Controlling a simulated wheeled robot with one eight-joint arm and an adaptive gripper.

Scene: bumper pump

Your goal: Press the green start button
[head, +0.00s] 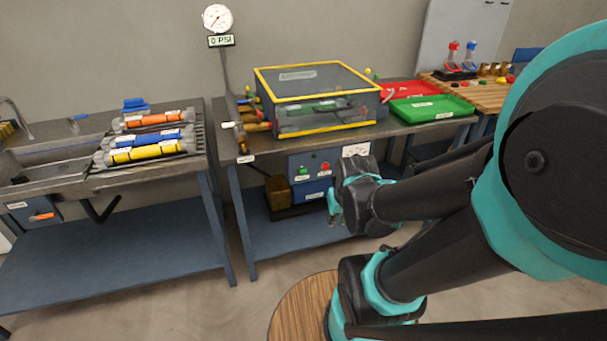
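The green button (304,171) is a small spot on the blue control panel (310,187) under the middle bench. A red button (325,168) sits just to its right on the same panel. My arm reaches in from the right. My gripper (335,212) is at the arm's far end, in front of the bench, lower and to the right of the green button in the picture. The gripper appears apart from the button, though the depth gap is hard to judge. Its fingers are small and partly hidden by the wrist, so their opening is unclear.
A yellow-edged clear box (318,78) stands on the middle bench (399,127), with a red tray (400,90) and green tray (432,108) beside it. A gauge (217,18) reads 0 PSI. Coloured cylinders (150,152) lie on the left bench. A round wooden top (296,310) is below.

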